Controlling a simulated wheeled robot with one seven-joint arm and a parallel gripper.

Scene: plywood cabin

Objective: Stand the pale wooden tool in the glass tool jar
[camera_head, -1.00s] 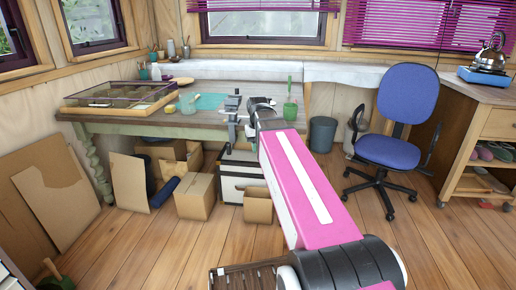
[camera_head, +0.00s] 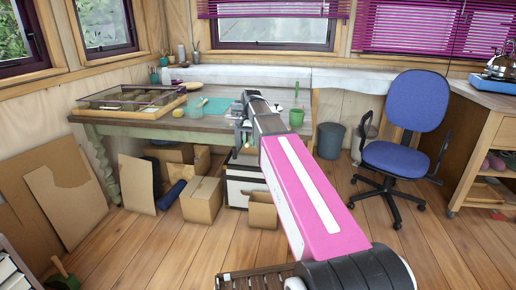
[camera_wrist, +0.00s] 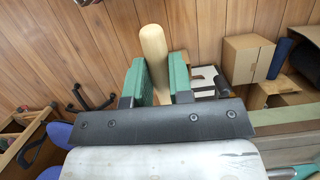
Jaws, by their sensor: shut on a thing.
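The pale wooden tool (camera_wrist: 153,45) shows in the wrist view as a smooth, rounded wooden shaft between the green finger pads. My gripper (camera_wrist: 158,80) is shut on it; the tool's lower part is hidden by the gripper. In the head view, my gripper (camera_head: 243,122) is at the workbench's front edge, partly hidden by my arm, and the tool cannot be made out there. I cannot pick out the glass tool jar with certainty; small containers (camera_head: 166,75) stand at the bench's back left, too small to tell apart.
Cardboard boxes (camera_head: 201,199) lie underneath. A blue chair (camera_head: 415,105) stands right.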

